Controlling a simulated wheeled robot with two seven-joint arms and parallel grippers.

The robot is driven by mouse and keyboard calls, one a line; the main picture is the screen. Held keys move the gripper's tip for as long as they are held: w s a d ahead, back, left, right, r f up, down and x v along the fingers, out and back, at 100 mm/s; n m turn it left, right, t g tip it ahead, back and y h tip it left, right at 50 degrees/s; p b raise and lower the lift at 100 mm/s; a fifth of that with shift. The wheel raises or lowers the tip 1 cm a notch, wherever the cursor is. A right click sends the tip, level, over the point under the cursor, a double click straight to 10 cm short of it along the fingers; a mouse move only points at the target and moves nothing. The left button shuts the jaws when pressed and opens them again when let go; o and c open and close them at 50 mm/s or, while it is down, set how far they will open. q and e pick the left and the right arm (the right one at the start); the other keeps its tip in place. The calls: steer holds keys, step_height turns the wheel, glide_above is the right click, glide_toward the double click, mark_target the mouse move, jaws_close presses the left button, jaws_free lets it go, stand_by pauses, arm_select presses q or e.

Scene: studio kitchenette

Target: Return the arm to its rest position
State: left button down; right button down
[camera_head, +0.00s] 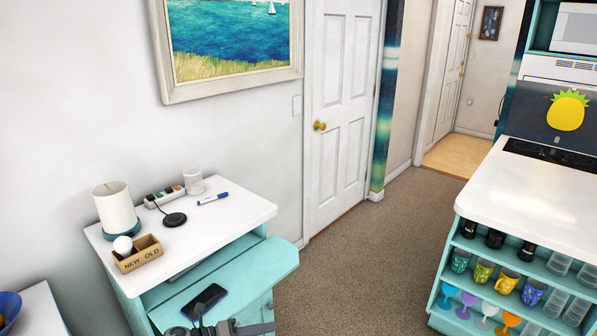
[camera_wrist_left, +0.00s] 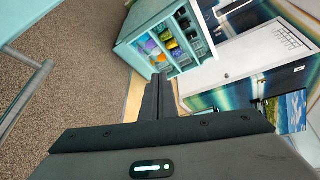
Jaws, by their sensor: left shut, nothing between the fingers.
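My left gripper (camera_head: 222,325) shows at the bottom edge of the head view, partly cut off, in front of the pulled-out turquoise drawer (camera_head: 262,262) of the small cabinet. In the left wrist view its dark fingers (camera_wrist_left: 158,80) are together with nothing between them. A black phone-like object (camera_head: 204,299) lies in the drawer, just beyond the gripper in the picture. I cannot tell how far above or in front of the drawer the gripper is. My right gripper is not in view.
The white cabinet top (camera_head: 232,225) holds a lamp (camera_head: 115,208), a divided wooden box (camera_head: 138,253), a power strip (camera_head: 164,196), a black charging pad (camera_head: 174,219), a blue marker (camera_head: 213,199) and a white cup (camera_head: 193,181). Open carpet (camera_head: 365,250) separates it from the kitchen island (camera_head: 535,195).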

arm_select(q)
steer(key=s+a+f+n+t+y, duration=0.1)
steer(key=s+a+f+n+y, duration=0.3)
steer(key=s+f+n, duration=0.55)
steer(key=s+a+f+n+t+y+b, duration=0.1)
steer(key=s+a+f+n+y, duration=0.35)
steer(key=f, duration=0.85)
steer(key=s+a+f+n+t+y, duration=0.15)
steer(key=s+a+f+n, duration=0.35)
steer(key=s+f+n, duration=0.55)
steer(key=s+a+f+n+g+y, duration=0.1)
steer(key=s+f, duration=0.4)
steer(key=s, duration=0.7)
steer(key=s+f+n+g+y, duration=0.1)
steer(key=s+f+n+g, duration=0.3)
steer(key=s, duration=0.9)
steer(key=s+a+f+n+g+y, duration=0.1)
steer(key=s+f+n+g, duration=0.2)
steer(key=s, duration=1)
step_height(320, 180, down, 3)
steer(key=shift+a+f+g+b, duration=0.1)
steer(key=shift+a+g+b, duration=0.25)
steer(key=shift+g, duration=0.2)
steer(key=shift+n, duration=0.25)
